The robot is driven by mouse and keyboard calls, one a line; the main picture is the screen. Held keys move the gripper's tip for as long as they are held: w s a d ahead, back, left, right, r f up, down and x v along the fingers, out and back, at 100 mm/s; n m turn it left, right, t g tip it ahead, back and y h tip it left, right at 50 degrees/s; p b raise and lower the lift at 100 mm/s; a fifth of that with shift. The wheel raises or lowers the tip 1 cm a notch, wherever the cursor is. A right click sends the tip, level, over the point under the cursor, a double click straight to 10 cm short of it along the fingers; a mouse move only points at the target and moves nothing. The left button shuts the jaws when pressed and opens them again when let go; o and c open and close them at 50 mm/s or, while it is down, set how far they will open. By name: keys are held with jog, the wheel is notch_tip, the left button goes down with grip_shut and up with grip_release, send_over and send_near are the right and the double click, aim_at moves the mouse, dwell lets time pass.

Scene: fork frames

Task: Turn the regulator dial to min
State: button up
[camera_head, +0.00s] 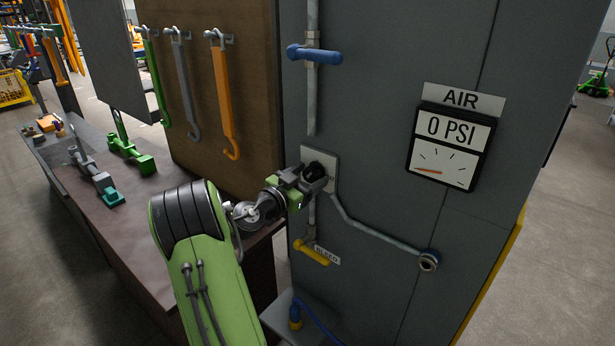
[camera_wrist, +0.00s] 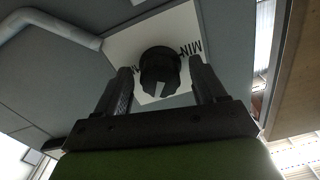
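The black regulator dial (camera_wrist: 160,66) sits on a white plate (camera_wrist: 122,48) on the grey cabinet. The plate carries the word MIN on the right of the dial in the wrist view. Another label at the left is mostly hidden by a finger. In the head view the dial (camera_head: 315,169) is partly covered by my gripper (camera_head: 307,180). My gripper (camera_wrist: 162,76) is open, with one finger on each side of the dial and a narrow gap visible on both sides. Which mark the dial points to cannot be told.
A gauge (camera_head: 446,150) under an AIR sign (camera_head: 460,99) reads 0 PSI. A blue valve handle (camera_head: 315,54) is above the dial and a yellow one (camera_head: 312,252) below. A pipe (camera_head: 375,232) runs right from the plate. A workbench (camera_head: 150,215) stands at left.

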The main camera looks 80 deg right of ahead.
jog(key=c, duration=1)
jog(key=shift+o, duration=0.2)
